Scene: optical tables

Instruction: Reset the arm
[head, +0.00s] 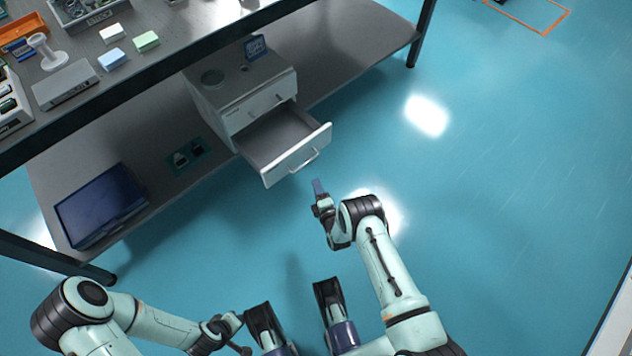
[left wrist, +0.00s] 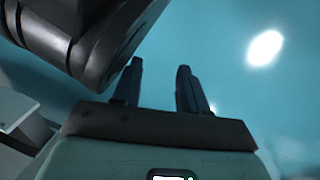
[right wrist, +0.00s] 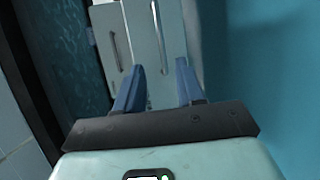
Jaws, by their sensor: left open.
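My right arm reaches forward in the head view, with its gripper (head: 318,187) just in front of the pulled-out drawer (head: 285,145) of a white cabinet. In the right wrist view the right gripper (right wrist: 158,66) has its two blue fingers apart with nothing between them. The drawer fronts and their long handles show beyond the fingertips. My left arm is folded low at the left of the head view. In the left wrist view the left gripper (left wrist: 160,66) is open and empty over the blue floor, beside a dark part of my own body.
The white cabinet (head: 245,95) stands on the lower shelf (head: 345,60) of the optical table. A dark flat panel (head: 100,205) lies on that shelf at the left. Small boxes and trays sit on the tabletop. The blue floor (head: 520,170) at the right is clear.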

